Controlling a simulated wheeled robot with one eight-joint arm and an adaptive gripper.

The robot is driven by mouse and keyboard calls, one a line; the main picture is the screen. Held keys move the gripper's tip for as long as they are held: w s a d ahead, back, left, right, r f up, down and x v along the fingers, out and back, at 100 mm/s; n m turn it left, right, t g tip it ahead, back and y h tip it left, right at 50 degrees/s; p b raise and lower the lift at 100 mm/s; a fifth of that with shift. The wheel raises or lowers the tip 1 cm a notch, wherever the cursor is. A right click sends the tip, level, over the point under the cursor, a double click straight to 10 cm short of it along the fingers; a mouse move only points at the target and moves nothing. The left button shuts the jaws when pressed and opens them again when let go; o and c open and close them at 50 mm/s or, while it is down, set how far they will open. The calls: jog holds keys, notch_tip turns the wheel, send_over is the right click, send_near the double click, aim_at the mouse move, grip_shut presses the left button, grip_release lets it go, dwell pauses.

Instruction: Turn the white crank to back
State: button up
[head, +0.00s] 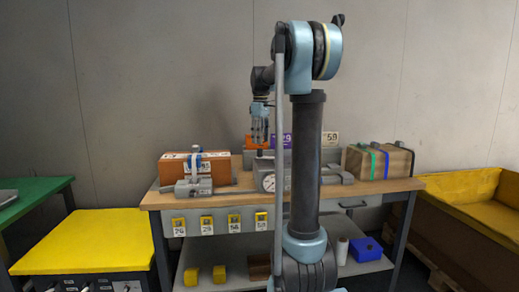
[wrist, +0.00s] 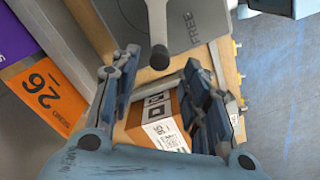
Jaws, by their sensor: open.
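The white crank (wrist: 156,18) shows at the top of the wrist view as a pale arm ending in a black knob (wrist: 159,57). It lies over a grey plate (wrist: 200,28) marked "FREE". My gripper (wrist: 161,64) is open, with its fingertips on either side of the knob in that view. I cannot tell whether they touch it or how far above it they are. In the head view my gripper (head: 259,150) points down over the middle of the bench, by a grey device with a round white dial (head: 268,183). The crank cannot be made out clearly there.
The bench (head: 235,199) also bears a brown box (head: 170,175) and a grey clamp-like device (head: 192,188) at left. A strapped box (head: 379,161) stands at right.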

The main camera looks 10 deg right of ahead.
notch_tip(320, 180, up, 6)
jog(key=shift+f, duration=0.15)
dwell(0.4)
